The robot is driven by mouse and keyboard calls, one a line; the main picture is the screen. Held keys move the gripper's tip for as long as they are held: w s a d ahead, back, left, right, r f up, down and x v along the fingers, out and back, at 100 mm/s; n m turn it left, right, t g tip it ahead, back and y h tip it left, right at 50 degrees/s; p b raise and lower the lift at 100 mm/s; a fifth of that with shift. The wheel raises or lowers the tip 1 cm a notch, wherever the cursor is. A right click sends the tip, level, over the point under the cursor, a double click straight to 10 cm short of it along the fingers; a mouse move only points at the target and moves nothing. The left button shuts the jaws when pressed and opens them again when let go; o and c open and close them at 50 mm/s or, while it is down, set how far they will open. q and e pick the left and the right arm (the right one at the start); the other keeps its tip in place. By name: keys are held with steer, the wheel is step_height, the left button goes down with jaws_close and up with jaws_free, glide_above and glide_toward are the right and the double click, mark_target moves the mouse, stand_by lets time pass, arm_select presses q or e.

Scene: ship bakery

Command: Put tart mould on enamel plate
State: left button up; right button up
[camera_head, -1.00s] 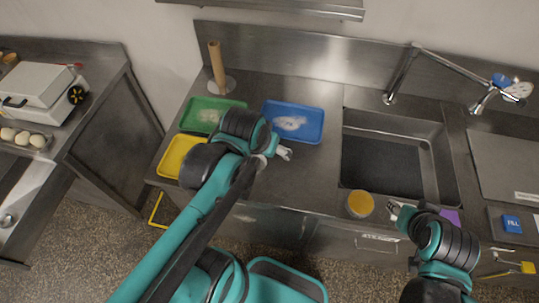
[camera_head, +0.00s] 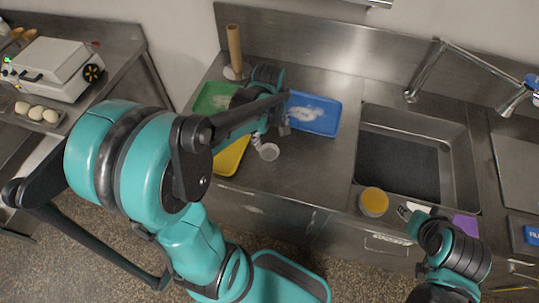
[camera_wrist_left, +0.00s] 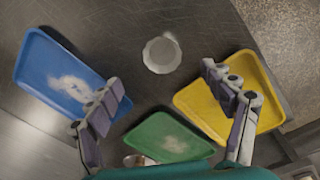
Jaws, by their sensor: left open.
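The tart mould (camera_head: 269,152) is a small, pale round cup on the steel counter, beside the yellow tray. It also shows in the left wrist view (camera_wrist_left: 162,54), upright with a scalloped rim. My left gripper (camera_head: 271,133) is open and empty, with its fingers above the counter close to the mould. In the left wrist view the fingers (camera_wrist_left: 163,90) are spread wide and the mould lies beyond the gap between their tips. My right gripper (camera_head: 411,209) is at the counter's front edge, too small to tell its state. I cannot make out an enamel plate.
A blue tray (camera_head: 322,123), a green tray (camera_head: 207,103) and a yellow tray (camera_head: 232,160) lie around the left gripper. A wooden roll holder (camera_head: 235,47) stands behind. A sink (camera_head: 398,165) lies right, with an orange-topped container (camera_head: 374,202) before it.

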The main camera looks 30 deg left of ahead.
mark_target(269, 154)
arm_select(q)
steer(key=f+b, duration=0.1)
steer(key=f, duration=0.2)
steer(key=f+n+b, duration=0.1)
steer(key=f, duration=0.3)
steer(key=w+a+f+n+b, duration=0.1)
steer(key=f, duration=0.2)
steer(key=shift+f+g, duration=0.3)
steer(key=shift+g, duration=0.1)
steer(key=c, duration=1)
steer(key=shift+r, duration=0.2)
